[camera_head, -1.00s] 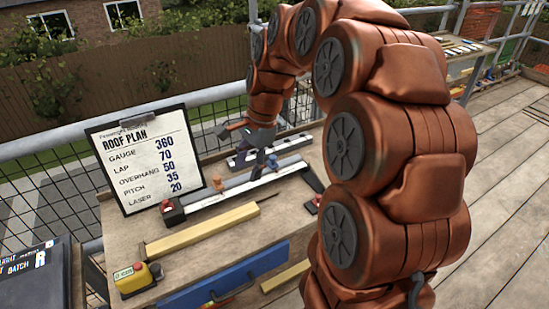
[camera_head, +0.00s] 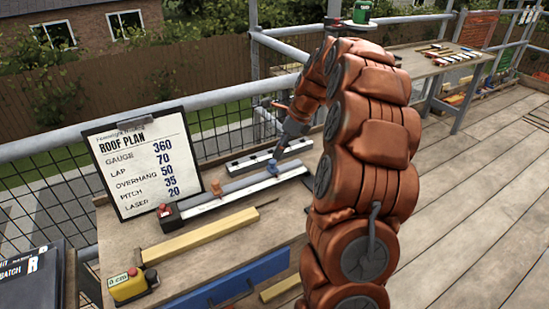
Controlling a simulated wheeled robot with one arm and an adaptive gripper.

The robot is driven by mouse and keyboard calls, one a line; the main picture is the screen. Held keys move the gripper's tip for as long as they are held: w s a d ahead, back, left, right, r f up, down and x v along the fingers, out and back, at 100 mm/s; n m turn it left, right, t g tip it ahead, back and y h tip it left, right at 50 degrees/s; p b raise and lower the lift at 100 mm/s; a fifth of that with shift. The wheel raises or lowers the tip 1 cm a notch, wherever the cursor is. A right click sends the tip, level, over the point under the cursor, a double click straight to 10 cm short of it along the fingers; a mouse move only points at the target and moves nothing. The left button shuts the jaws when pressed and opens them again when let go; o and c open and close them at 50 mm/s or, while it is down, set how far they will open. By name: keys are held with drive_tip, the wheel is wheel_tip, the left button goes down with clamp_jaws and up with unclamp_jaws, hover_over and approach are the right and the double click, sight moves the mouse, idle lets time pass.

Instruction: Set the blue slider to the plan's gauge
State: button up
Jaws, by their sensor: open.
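The roof plan (camera_head: 143,162) stands upright on a clipboard at the left of the bench and reads GAUGE 360. A pale rail (camera_head: 238,190) lies across the bench, with an orange slider (camera_head: 216,188) nearer its left end. The small blue slider (camera_head: 272,167) sits on the rail towards its right end. My gripper (camera_head: 278,149) is open, pointing down just above and behind the blue slider. Its fingertips are small and dark, and I cannot tell whether they touch the slider. The scale marks are too small to read.
A dark block with a red top (camera_head: 168,216) is at the rail's left end. A yellow timber (camera_head: 200,235), a blue bar (camera_head: 238,280) and a yellow button box (camera_head: 127,287) lie nearer. A second slotted rail (camera_head: 258,159) lies behind. My arm covers the bench's right side.

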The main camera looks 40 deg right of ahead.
sight(273, 161)
drive_tip(key=x, duration=0.5)
drive_tip(key=shift+f, duration=0.15)
clamp_jaws()
idle(0.5)
